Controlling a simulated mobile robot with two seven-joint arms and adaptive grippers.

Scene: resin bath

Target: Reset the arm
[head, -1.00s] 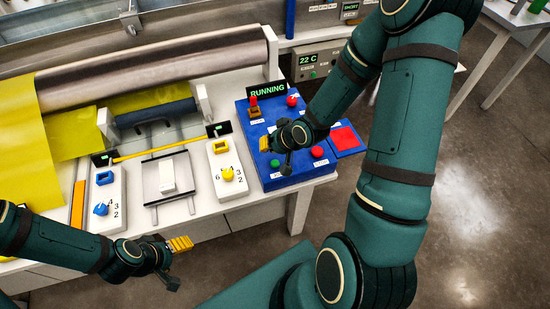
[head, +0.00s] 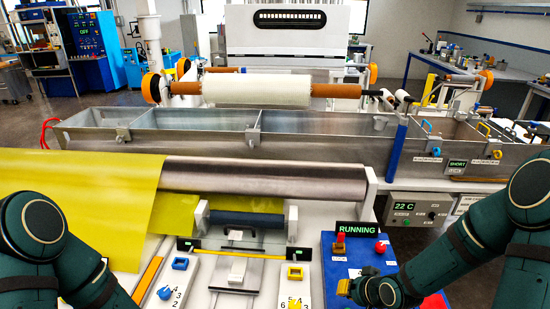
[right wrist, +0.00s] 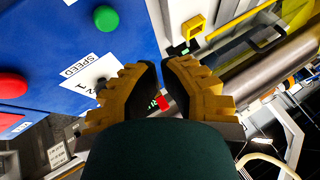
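My right gripper (head: 345,287) is at the lower right of the head view, above the blue control box (head: 330,262). In the right wrist view its yellow fingers (right wrist: 162,82) are close together with only a narrow gap, and nothing is held. A green button (right wrist: 106,18), a red button (right wrist: 12,85) and a SPEED label lie beside the fingers there; I see no contact. The box's display (head: 357,229) reads RUNNING. My left arm (head: 45,245) enters at the lower left; its gripper is below the head view's edge.
A metal roller (head: 270,180) with yellow sheet (head: 90,190) lies behind the white switch panels. Behind it stand a long metal bath (head: 190,128) and a white roll (head: 255,90). A temperature unit (head: 418,210) reading 22 C is at the right.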

